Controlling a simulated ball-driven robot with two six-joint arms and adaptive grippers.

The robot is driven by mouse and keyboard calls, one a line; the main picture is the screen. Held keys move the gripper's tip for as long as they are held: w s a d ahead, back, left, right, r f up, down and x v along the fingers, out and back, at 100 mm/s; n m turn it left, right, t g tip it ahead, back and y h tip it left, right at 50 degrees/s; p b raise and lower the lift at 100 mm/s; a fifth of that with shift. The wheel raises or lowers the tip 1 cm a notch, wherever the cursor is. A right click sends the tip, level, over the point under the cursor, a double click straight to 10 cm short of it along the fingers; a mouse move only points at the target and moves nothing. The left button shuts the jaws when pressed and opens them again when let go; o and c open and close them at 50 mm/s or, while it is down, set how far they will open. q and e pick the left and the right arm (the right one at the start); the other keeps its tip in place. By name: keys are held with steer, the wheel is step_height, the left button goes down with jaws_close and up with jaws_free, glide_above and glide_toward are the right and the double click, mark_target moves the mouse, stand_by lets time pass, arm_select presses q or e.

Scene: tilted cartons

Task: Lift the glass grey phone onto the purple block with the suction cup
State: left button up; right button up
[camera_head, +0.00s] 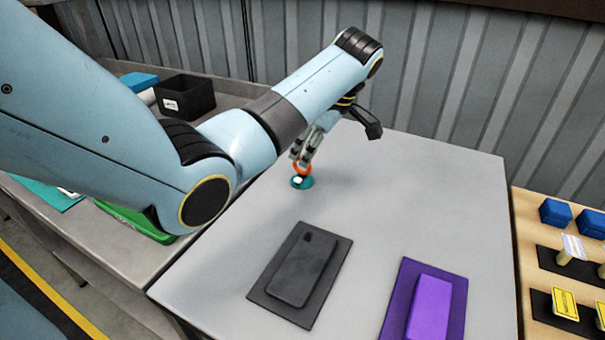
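A dark grey phone (304,267) lies flat on a dark grey mat (331,287) in the front middle of the table. A purple block (430,308) stands on a darker purple mat (398,297) to its right. My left gripper (302,160) is behind the phone, over the far left part of the table, pointing down. Its fingers are at an orange ring on top of a teal suction cup (302,182), and they look closed around it. The cup is at the tabletop; whether it touches the surface is hard to tell. My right gripper is not in view.
The grey table (410,205) is clear behind the phone and block. A black bin (184,97) stands on the grey surface at the back left. A wooden table (522,240) at the right holds blue boxes (555,212) and yellow cards. A ribbed wall stands behind.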

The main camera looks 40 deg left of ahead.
mark_target(302, 170)
arm_select(q)
steer(key=x, duration=0.3)
steer(key=shift+w+a+f, duration=0.15)
steer(key=shift+a, duration=0.05)
steer(key=shift+c, duration=0.4)
jaws_close()
